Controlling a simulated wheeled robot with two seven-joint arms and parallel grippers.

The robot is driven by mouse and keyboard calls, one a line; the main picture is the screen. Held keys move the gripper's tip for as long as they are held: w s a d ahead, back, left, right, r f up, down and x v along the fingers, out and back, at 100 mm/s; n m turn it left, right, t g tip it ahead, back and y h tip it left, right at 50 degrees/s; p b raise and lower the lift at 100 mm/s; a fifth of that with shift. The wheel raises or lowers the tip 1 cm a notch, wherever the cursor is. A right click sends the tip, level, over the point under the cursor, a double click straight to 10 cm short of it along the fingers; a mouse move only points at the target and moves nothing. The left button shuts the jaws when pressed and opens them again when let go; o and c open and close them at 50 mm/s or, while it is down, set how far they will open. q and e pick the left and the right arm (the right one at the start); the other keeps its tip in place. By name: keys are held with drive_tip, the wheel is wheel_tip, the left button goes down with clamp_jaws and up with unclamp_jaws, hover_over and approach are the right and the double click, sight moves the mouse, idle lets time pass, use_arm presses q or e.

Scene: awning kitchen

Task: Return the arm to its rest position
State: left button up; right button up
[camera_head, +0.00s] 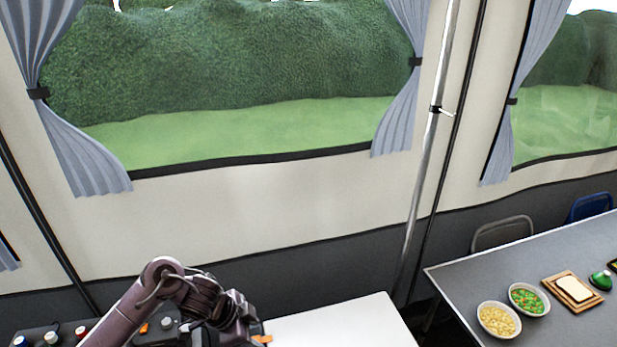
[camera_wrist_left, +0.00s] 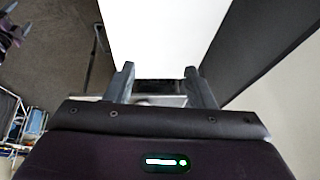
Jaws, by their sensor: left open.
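My left arm comes in from the lower left in the head view, with its left gripper (camera_head: 262,338) at the bottom edge beside a white table (camera_head: 345,325). The gripper is cut off by the frame there. In the left wrist view the left gripper (camera_wrist_left: 160,80) has its two dark fingers apart with nothing between them. The white tabletop (camera_wrist_left: 165,35) lies beyond the fingertips. My right gripper is in neither view.
A grey table (camera_head: 470,275) at the right holds a bowl of yellow food (camera_head: 498,320), a bowl of green food (camera_head: 529,300) and bread on a wooden board (camera_head: 573,290). Chairs (camera_head: 502,233) stand behind it. A metal pole (camera_head: 425,160) rises between the windows.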

use_arm(q)
drive_tip(key=s+d+r+n+t, duration=0.2)
drive_tip(key=s+d+n+t, duration=0.15)
drive_tip(key=d, duration=0.25)
drive_tip(key=s+a+r+n+g+y, duration=0.2)
drive_tip(key=s+a+n+g+y, duration=0.15)
drive_tip(key=s+a+n, duration=1.1)
drive_tip(key=s+d+f+m+b, duration=0.1)
drive_tip(key=s+f+m+b, duration=0.35)
drive_tip(key=f, duration=1.55)
drive_tip(key=w+d+f+m+b, duration=0.1)
drive_tip(key=f+b, duration=0.6)
drive_tip(key=f, duration=1.2)
drive_tip(key=s+a+f+b, duration=0.2)
drive_tip(key=s+f+b, duration=0.3)
drive_tip(key=s+f, duration=0.5)
drive_tip(key=s+a+f+g+y+b, duration=0.1)
drive_tip(key=s+f+b, duration=0.4)
drive_tip(key=s+f, duration=0.5)
wheel_tip(320, 180, down, 10)
drive_tip(key=shift+a+r, duration=0.1)
drive_tip(key=shift+a, duration=0.4)
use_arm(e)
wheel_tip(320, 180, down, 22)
